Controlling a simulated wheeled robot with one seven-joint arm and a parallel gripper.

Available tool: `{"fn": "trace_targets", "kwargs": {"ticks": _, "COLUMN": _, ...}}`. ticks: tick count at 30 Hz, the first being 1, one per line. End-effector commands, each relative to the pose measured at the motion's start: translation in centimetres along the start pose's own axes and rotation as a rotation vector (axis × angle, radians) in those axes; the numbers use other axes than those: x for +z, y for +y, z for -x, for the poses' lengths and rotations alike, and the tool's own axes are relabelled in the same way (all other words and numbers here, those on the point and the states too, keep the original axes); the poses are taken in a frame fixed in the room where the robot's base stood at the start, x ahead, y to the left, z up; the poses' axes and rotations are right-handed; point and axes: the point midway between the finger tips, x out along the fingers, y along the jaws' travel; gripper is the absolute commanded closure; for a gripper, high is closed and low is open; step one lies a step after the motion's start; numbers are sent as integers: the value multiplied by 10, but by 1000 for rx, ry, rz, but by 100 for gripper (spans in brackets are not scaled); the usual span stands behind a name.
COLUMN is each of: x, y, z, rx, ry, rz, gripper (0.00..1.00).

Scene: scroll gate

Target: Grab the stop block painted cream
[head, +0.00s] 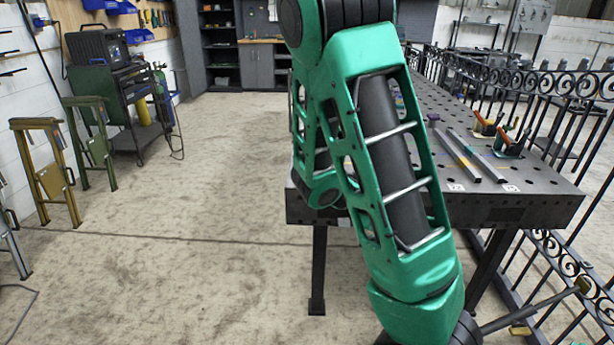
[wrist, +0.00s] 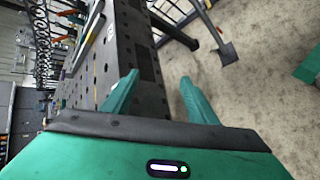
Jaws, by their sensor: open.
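I cannot make out a cream stop block for certain in either view. My gripper (wrist: 159,76) shows in the wrist view with its two green fingers apart and nothing between them. It is beside the edge of the dark perforated steel table (wrist: 122,50), which appears steeply tilted there.
The welding table (head: 420,212) carries long metal bars (head: 468,155) and orange-handled tools (head: 487,127). A black scroll fence (head: 530,85) runs along its right side. Yellow (head: 48,175) and green (head: 92,140) stands and a dark cart (head: 128,110) are at left. The floor (head: 200,200) between is clear.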

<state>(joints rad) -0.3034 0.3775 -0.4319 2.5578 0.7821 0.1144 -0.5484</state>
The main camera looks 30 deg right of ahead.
Motion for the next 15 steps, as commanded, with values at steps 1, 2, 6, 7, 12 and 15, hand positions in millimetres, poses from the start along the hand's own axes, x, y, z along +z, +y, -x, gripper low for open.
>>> {"fn": "trace_targets", "kwargs": {"ticks": 1, "x": -11, "y": 5, "z": -2, "rx": 70, "ry": 5, "rz": 78, "gripper": 47}}
{"fn": "trace_targets", "kwargs": {"ticks": 2, "x": -18, "y": 10, "z": -2, "rx": 111, "ry": 11, "rz": 122, "gripper": 47}}
{"fn": "trace_targets", "kwargs": {"ticks": 6, "x": -52, "y": 29, "z": 4, "rx": 311, "ry": 35, "rz": 336, "gripper": 47}}
{"fn": "trace_targets", "kwargs": {"ticks": 7, "x": -60, "y": 33, "z": 7, "rx": 356, "ry": 39, "rz": 384, "gripper": 47}}
{"fn": "trace_targets", "kwargs": {"ticks": 12, "x": -112, "y": 45, "z": 32, "rx": 610, "ry": 66, "rz": 667, "gripper": 47}}
{"fn": "trace_targets", "kwargs": {"ticks": 15, "x": -146, "y": 43, "z": 54, "rx": 764, "ry": 79, "rz": 843, "gripper": 47}}
